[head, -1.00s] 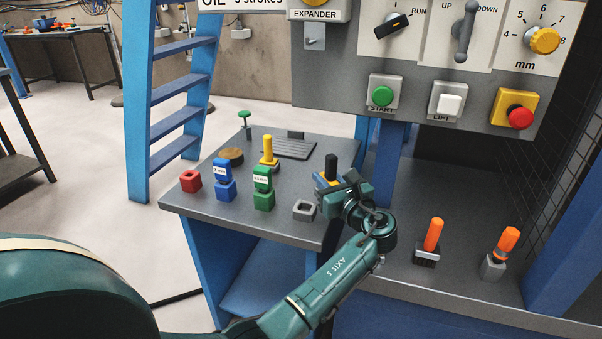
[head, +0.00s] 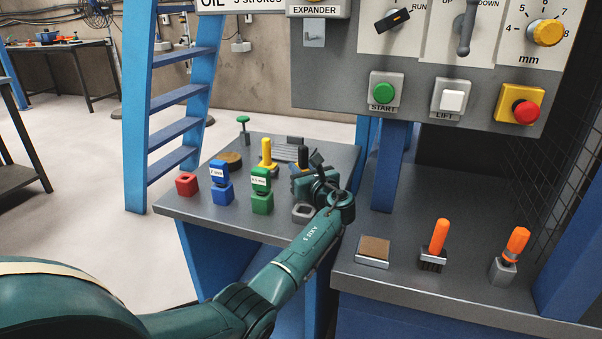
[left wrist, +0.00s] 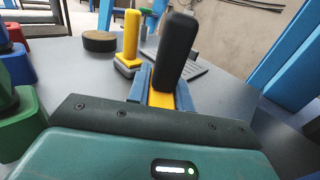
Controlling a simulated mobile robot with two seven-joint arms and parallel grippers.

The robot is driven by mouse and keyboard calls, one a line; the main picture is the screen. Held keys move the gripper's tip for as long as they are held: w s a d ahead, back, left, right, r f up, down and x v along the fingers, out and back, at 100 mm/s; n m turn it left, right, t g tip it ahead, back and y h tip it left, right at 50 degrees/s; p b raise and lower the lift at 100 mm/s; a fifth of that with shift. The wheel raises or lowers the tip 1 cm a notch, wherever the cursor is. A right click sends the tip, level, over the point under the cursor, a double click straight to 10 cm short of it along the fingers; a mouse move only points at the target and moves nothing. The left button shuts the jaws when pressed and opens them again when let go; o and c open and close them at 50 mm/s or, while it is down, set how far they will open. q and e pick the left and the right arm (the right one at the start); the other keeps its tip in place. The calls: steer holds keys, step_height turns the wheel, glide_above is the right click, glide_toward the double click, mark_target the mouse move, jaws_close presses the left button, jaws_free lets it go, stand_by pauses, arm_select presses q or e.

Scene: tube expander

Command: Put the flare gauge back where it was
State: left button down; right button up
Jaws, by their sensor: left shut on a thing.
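My left gripper (head: 311,176) is shut on a black-handled tool, which I take to be the flare gauge (head: 304,155). The gauge is upright, and its lower end is hidden by the gripper in the head view. In the left wrist view the black handle (left wrist: 178,48) rises above a yellow part between the blue fingers (left wrist: 140,87). A grey square holder (head: 303,212), open at the top, stands just in front of the gripper. I cannot tell whether the gauge touches the table. My right gripper is not in view.
A brown puck (head: 230,160) lies behind. On the right bench are a brown-topped block (head: 374,249) and orange-handled tools (head: 439,238).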

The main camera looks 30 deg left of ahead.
arm_select(q)
steer(key=shift+r, duration=0.1)
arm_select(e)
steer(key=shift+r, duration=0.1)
arm_select(q)
steer(key=shift+f, duration=0.2)
steer(key=c, duration=1.3)
jaws_free()
steer(key=shift+o, duration=0.2)
steer(key=shift+d+r, duration=0.1)
steer(key=shift+r, duration=0.15)
steer(key=p+v, duration=0.2)
steer(key=v, duration=0.8)
steer(key=shift+s+d+f+p, duration=0.1)
steer(key=shift+s+d+p, duration=0.15)
steer(key=shift+p, duration=0.15)
steer(key=shift+s+d, duration=0.35)
steer(key=shift+d, duration=0.2)
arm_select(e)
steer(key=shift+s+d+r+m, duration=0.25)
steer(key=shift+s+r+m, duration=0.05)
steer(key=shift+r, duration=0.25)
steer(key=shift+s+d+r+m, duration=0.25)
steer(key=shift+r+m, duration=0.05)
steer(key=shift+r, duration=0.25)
